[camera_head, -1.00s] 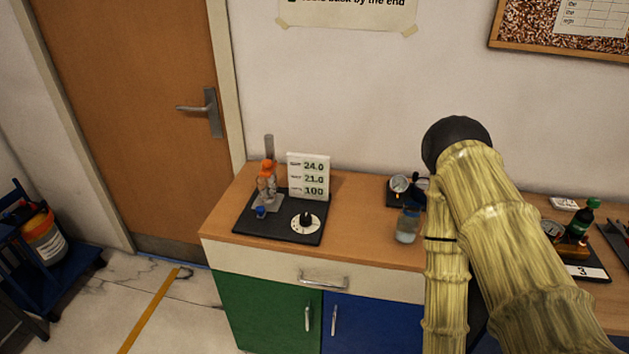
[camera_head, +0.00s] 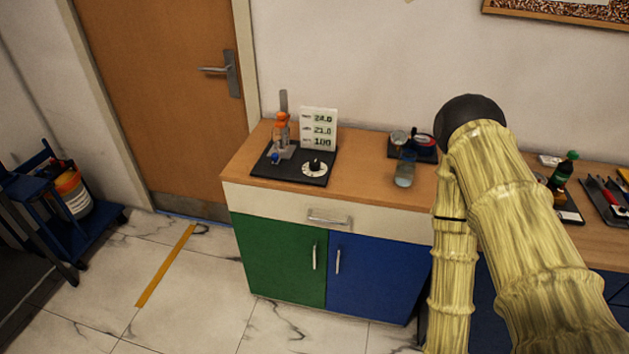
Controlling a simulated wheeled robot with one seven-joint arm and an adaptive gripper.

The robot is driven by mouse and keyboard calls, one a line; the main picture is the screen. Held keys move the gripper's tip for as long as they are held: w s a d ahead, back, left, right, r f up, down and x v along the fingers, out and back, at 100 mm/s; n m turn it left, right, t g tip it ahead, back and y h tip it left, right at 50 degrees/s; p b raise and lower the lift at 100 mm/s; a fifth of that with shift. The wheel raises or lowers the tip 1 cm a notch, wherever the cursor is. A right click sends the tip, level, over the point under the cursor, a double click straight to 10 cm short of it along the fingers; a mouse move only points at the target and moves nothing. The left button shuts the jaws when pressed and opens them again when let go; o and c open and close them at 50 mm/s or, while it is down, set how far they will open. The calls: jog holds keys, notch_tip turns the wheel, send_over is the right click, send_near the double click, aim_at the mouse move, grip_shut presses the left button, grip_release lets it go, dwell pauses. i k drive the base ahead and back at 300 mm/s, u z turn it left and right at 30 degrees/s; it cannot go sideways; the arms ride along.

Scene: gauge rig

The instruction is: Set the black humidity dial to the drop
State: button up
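A black dial (camera_head: 315,163) on a round white scale sits on the front right of a black base plate (camera_head: 262,172). The plate lies on the left end of the wooden counter. The marks on the scale, a drop among them, are too small to read. Behind the dial stands a white display panel (camera_head: 318,128) with three rows of figures, seemingly 24.0, 21.0 and 100. My arm rises at the right of the picture, well to the right of the dial. My gripper is not in view.
An orange-topped bottle (camera_head: 281,132) stands on the plate left of the display. A glass jar (camera_head: 404,172) and a small gauge set (camera_head: 426,147) stand further right on the counter (camera_head: 365,178). A green-capped bottle (camera_head: 563,170) and a tray are at the right. Floor before the cabinet is clear.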

aim_at(314, 164)
jog(key=k, duration=0.7)
jog(key=u, duration=0.8)
jog(key=i, duration=1.25)
jog(key=z, duration=0.4)
